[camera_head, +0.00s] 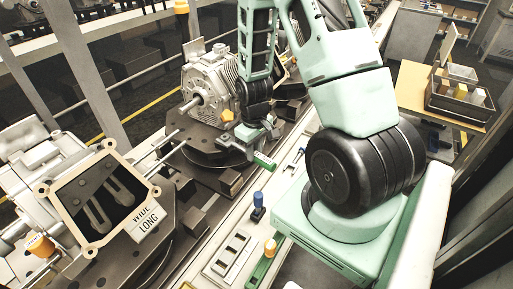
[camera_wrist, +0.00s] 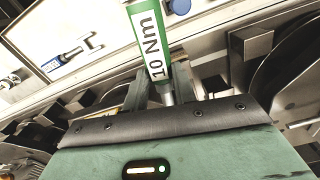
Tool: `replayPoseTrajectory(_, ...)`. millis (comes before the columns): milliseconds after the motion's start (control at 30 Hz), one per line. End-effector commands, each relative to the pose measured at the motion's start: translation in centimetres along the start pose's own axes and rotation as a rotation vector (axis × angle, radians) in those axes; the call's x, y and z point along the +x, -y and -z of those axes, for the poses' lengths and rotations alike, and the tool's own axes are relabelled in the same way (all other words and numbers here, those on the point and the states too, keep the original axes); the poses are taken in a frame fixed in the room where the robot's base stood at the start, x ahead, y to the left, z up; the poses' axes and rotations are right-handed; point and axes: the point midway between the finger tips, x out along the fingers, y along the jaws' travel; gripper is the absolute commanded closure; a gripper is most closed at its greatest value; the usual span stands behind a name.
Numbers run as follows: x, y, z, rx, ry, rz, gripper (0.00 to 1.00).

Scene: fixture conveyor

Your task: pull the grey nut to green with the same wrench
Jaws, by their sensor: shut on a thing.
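My gripper (camera_head: 246,143) is low beside the grey finned housing (camera_head: 207,84), which sits on a dark round fixture. In the wrist view my gripper (camera_wrist: 158,98) is shut on a wrench (camera_wrist: 152,40) with a green and white handle marked "10 Nm". The wrench's green end (camera_head: 264,161) also shows in the head view, pointing to the front right. The wrench's working end is hidden by my gripper. I cannot make out the grey nut in either view. An orange part (camera_head: 228,115) shows on the housing near my gripper.
A blue-handled tool (camera_wrist: 70,58) lies on the pale rail. A wooden table (camera_head: 415,80) with bins is at right.

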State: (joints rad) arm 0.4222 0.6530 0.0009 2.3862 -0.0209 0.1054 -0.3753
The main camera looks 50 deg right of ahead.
Motion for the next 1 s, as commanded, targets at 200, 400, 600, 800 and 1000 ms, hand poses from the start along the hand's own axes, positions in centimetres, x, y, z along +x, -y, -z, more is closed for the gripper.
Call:
replayPoseTrajectory(200,0.0,0.1,0.0,0.011,-0.001,0.0,1.0)
replayPoseTrajectory(400,0.0,0.2,0.0,0.013,-0.001,0.0,1.0)
replayPoseTrajectory(600,0.0,0.8,0.1,0.057,-0.001,0.0,1.0)
replayPoseTrajectory(800,0.0,1.6,0.2,0.116,-0.001,0.0,1.0)
replayPoseTrajectory(1000,0.0,2.3,0.2,0.17,0.0,0.001,1.0)
